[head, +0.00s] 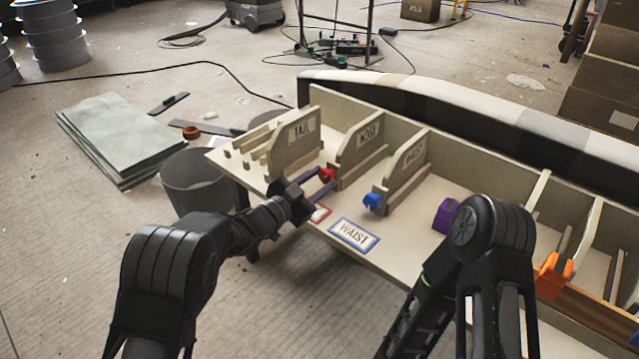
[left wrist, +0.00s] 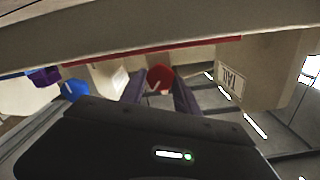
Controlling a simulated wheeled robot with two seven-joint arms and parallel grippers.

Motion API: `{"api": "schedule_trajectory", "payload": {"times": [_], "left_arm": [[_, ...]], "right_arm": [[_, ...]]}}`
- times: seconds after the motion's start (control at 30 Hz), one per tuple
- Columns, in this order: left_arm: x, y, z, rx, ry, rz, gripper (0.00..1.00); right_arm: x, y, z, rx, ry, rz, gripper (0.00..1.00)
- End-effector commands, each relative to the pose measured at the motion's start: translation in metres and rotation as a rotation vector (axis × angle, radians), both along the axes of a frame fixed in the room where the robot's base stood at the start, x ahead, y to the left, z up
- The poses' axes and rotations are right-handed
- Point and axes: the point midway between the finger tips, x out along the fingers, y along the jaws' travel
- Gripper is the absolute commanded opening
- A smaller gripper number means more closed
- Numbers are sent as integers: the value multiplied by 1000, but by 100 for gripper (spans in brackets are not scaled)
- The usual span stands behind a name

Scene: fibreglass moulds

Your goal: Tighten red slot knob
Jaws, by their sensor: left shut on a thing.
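The red slot knob (head: 327,174) sits at the front of the middle upright panel (head: 360,142) in the wooden mould rack. In the left wrist view the red knob (left wrist: 160,78) shows between my two purple-grey fingers. My left gripper (head: 322,181) reaches in from the left and is shut on the red knob. In the left wrist view the fingers (left wrist: 160,92) flank the knob on both sides. My right arm shows at the lower right of the head view, but its gripper is out of view.
The TAIL panel (head: 293,143) stands left of the knob. A blue knob (head: 372,202) and a purple knob (head: 446,215) lie to the right along the rack. A WAIST label (head: 353,235) is on the front ledge. An orange clamp (head: 553,275) stands farther right. A grey bin (head: 190,180) is at left.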

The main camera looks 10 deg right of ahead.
Motion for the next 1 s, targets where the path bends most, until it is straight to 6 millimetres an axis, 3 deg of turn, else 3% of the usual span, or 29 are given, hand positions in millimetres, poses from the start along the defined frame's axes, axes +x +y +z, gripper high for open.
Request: {"api": "schedule_trajectory", "payload": {"times": [0.3, 0.9, 0.93, 1.0], "left_arm": [[0, 0, -3, 128, -153, 0, 0], [0, 0, -2, 170, -201, 0, 0], [0, 1, -2, 170, -200, 0, 39], [0, 0, -2, 170, -200, 0, 45]], "right_arm": [[3, 0, -21, -2, -9, -4, 36], [4, 0, -23, -1, -9, -5, 36], [4, 0, -23, -1, -9, -5, 36], [4, 0, -23, -1, -9, -5, 36]]}}
